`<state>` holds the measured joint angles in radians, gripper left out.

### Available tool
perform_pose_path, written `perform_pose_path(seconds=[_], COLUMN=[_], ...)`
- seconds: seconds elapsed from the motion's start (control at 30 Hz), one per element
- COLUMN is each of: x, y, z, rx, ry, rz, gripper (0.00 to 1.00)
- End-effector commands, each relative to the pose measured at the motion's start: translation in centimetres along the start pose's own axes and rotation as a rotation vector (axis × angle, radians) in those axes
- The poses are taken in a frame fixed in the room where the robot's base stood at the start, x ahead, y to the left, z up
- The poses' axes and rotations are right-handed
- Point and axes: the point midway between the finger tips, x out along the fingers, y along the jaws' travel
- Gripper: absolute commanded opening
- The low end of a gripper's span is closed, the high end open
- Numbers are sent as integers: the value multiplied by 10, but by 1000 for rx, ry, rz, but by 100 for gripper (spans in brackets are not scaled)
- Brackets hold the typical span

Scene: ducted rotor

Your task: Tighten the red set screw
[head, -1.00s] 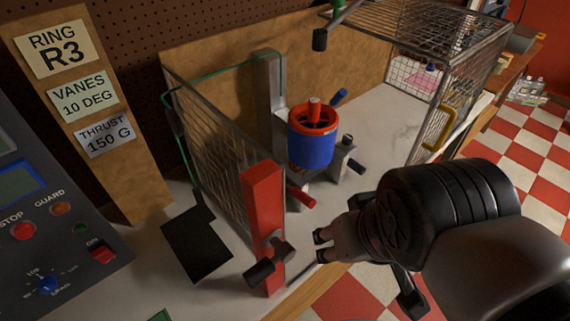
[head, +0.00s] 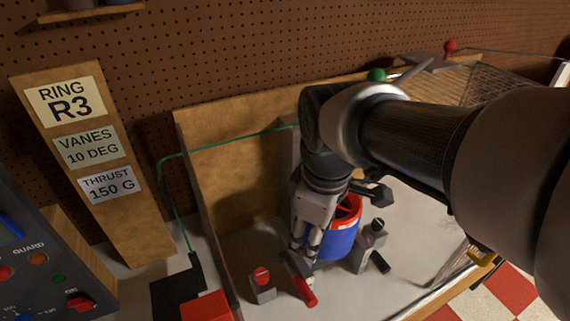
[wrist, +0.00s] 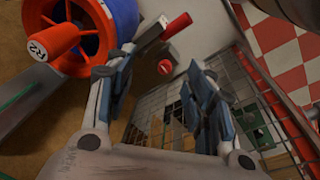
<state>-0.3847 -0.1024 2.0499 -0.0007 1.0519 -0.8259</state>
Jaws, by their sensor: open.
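A red-capped rod (head: 304,286), which looks like the red set screw, sticks out low at the front of the blue ducted rotor (head: 335,243). In the wrist view the red cap (wrist: 176,25) lies beyond the fingertips, near the left finger. My gripper (head: 308,247) points down at the left front of the rotor, close to the rod. In the wrist view my gripper (wrist: 160,82) is open with nothing between its fingers. Whether a finger touches the rod cannot be told. The rod's inner end is partly hidden by my gripper.
A small grey block with a red round face (head: 262,280) stands left of the rod. A black-tipped rod (head: 381,262) juts out on the right. Wire mesh panels (wrist: 165,110) and a red post stand near the gripper.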

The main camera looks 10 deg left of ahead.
Motion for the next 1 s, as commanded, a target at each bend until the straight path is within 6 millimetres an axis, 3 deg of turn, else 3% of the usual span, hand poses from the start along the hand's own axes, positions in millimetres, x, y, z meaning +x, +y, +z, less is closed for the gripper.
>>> perform_pose_path(seconds=[0.03,0.1,0.2,0.33,0.57,1.0], x=[9,21,36,48,68,161], y=[0,-2,-7,-13,-16,-26], z=[-25,-52,-81,-102,-105,-95], rx=[-130,-292,-474,-611,-652,-648], ry=[-18,-34,-48,-58,-60,-61], rz=[-31,-63,-99,-127,-135,-136], gripper=[49,49,49,49,49,49])
